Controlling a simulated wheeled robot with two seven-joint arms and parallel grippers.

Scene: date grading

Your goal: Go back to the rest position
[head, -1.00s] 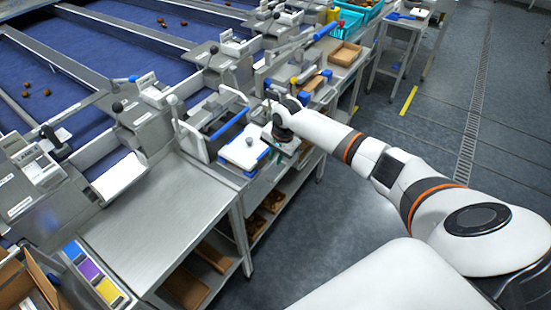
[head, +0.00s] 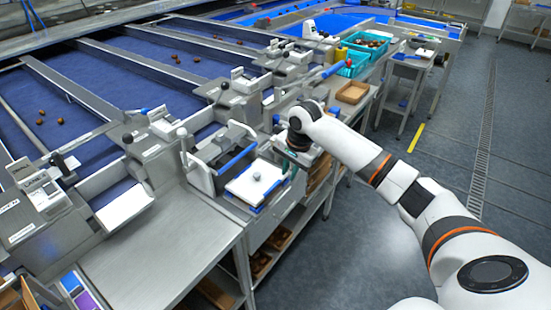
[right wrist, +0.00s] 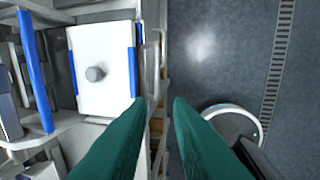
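My right arm comes in from the right in the head view. Its gripper (head: 290,163) hangs beside the bench's right edge, just right of a white tray-like plate with a grey knob (head: 257,183). In the right wrist view the two green fingers (right wrist: 161,100) stand apart with nothing between them, so the gripper is open and empty. The white plate (right wrist: 104,70) lies left of the fingers there, and the floor (right wrist: 215,60) shows to the right. The fingertips are mostly hidden in the head view. My left gripper is not in view.
A metal bench (head: 165,250) with several levers and devices runs along blue sorting lanes (head: 130,60) holding a few brown dates. A cardboard tray (head: 352,92) and teal crates (head: 355,62) stand farther back. The grey floor (head: 400,250) on the right is open.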

